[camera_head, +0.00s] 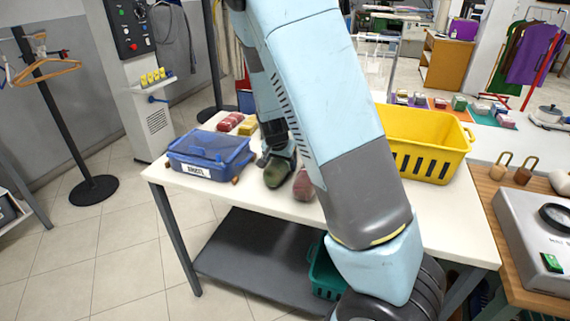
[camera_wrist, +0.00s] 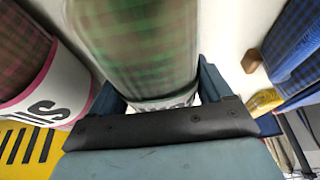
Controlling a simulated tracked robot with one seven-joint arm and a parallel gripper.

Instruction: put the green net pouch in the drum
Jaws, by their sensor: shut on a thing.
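The green net pouch (camera_head: 276,176) is a rounded dark-green bundle at the white table's middle, with its lower end toward the camera. My gripper (camera_head: 281,156) reaches down from behind my arm and is shut on it. In the wrist view the pouch (camera_wrist: 140,45) fills the top middle, its green checked net and white label band between the fingers (camera_wrist: 160,92). I cannot tell whether it still touches the table. No drum can be made out in either view.
A red net pouch (camera_head: 303,186) lies close on the right of the green one. Red bundles (camera_head: 231,122) and a yellow bundle (camera_head: 246,127) lie at the back. The table's front left (camera_head: 240,193) is bare.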

